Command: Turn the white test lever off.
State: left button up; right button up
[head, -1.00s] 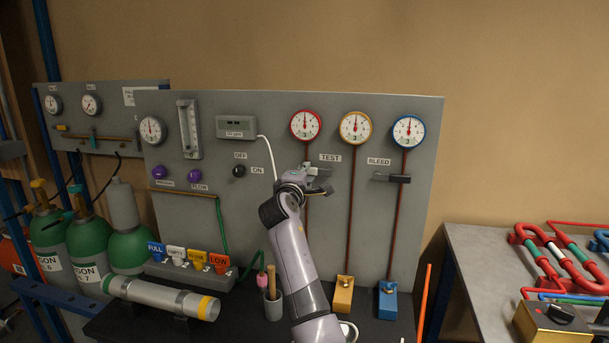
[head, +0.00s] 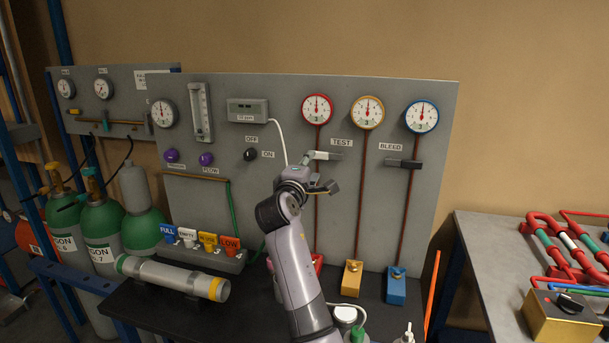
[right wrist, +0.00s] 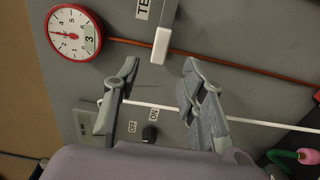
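The white test lever (head: 329,156) sits under the TEST label, on the pipe below the red-rimmed gauge (head: 317,108). My right gripper (head: 322,181) is just below the lever in the head view. In the right wrist view its two fingers (right wrist: 160,68) stand apart with nothing between them, and the lever is clear of both. My left gripper is not in view.
A dark bleed lever (head: 404,164) is on the blue gauge's pipe to the right. A black knob (head: 250,154) marked OFF and ON is to the left. A white cable (head: 281,138) hangs behind my gripper. Yellow (head: 352,279) and blue (head: 396,287) valve blocks stand below.

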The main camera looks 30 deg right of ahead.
jog(key=v, duration=0.5)
jog(key=shift+f, duration=0.1)
dwell(0.4)
